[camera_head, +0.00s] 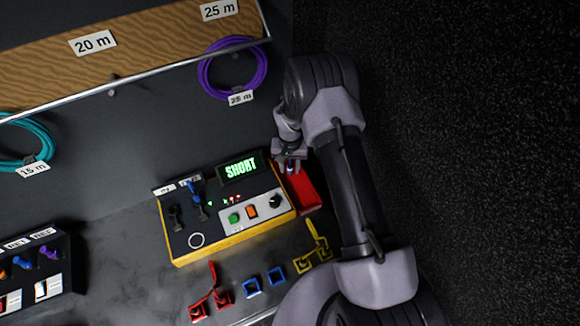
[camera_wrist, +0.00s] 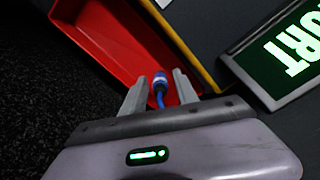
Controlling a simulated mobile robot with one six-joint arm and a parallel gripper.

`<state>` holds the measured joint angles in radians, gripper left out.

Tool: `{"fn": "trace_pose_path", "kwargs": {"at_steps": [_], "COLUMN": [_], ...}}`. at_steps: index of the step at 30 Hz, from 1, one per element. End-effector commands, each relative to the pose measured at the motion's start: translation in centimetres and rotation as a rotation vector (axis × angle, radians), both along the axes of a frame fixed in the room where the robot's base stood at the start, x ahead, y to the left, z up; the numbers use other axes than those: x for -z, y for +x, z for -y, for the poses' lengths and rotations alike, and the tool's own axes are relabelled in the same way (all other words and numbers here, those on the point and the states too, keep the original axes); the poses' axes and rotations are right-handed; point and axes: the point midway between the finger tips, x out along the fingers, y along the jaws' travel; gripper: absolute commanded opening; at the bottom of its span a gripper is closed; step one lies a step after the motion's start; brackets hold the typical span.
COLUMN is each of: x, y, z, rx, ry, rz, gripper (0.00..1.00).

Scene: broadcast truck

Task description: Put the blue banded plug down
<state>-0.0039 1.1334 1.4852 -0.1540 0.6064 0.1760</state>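The blue banded plug (camera_wrist: 160,84) has a pale band and a short blue tail. In the wrist view it shows between the two fingertips of my gripper (camera_wrist: 160,88), with a gap on each side. My gripper is open. The plug appears over or in the red tray (camera_wrist: 95,50); whether it touches the tray floor is hard to tell. In the head view my gripper (camera_head: 290,166) is over the far end of the red tray (camera_head: 304,190), and only a small blue bit shows there.
A yellow-edged tester (camera_head: 182,258) with a lit green display (camera_head: 240,168) stands left of the tray. Coiled cables hang behind. Dark floor is clear at right.

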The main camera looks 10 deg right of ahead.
Motion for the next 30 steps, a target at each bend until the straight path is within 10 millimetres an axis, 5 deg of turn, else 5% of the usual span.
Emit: {"fn": "trace_pose_path", "kwargs": {"at_steps": [11,21,30], "x": [-0.9,-9.9,-12.4], "y": [0.1,0.1,0.1], "z": [0.0,0.0,0.0], "rx": [0.000,-0.001,0.000], "ry": [0.000,0.000,0.000], "rz": [0.001,0.003,0.000], "gripper": [0.40,0.40,0.40]}}
